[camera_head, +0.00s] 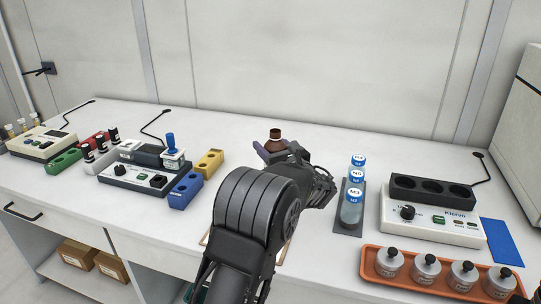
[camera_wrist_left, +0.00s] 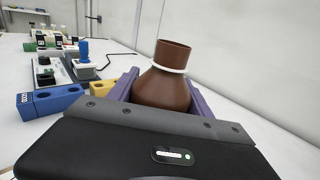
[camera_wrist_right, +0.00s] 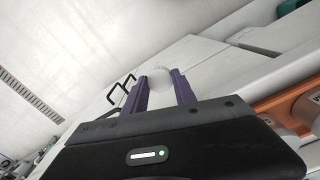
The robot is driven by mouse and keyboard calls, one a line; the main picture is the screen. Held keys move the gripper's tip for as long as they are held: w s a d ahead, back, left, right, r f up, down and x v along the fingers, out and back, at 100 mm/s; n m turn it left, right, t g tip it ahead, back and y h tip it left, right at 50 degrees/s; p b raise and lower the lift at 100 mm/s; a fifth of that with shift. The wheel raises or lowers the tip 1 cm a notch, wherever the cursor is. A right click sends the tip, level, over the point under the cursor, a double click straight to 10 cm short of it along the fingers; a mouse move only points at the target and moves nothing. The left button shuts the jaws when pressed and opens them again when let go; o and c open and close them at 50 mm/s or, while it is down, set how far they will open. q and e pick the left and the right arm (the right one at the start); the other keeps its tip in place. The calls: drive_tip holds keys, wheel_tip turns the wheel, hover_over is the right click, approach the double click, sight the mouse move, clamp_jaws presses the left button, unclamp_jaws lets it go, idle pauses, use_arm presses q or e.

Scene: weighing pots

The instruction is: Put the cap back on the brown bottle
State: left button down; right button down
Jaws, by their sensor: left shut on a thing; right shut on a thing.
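The brown bottle (camera_head: 275,134) stands upright behind my left gripper in the head view. In the left wrist view the brown bottle (camera_wrist_left: 163,88) shows an open neck with a white ring below it and no cap on it. My left gripper (camera_head: 272,150) is shut on the bottle's body, one purple finger on each side. In the right wrist view my right gripper (camera_wrist_right: 160,92) is shut on a pale round thing, which looks like the white cap (camera_wrist_right: 159,79). My right gripper does not show in the head view, and the bottle does not show in the right wrist view.
Blue-labelled bottles (camera_head: 352,208) stand on a dark mat to the right. An orange tray (camera_head: 375,275) with several metal pots lies at the front right, near a device (camera_head: 430,217). Blue (camera_head: 183,192) and yellow (camera_head: 209,162) blocks and another device (camera_head: 140,178) stand left.

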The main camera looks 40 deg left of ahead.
use_arm(q)
drive_tip(key=shift+r, duration=0.1)
idle(0.4)
drive_tip(key=c, duration=0.9)
unclamp_jaws()
drive_tip(key=shift+c, duration=0.2)
clamp_jaws()
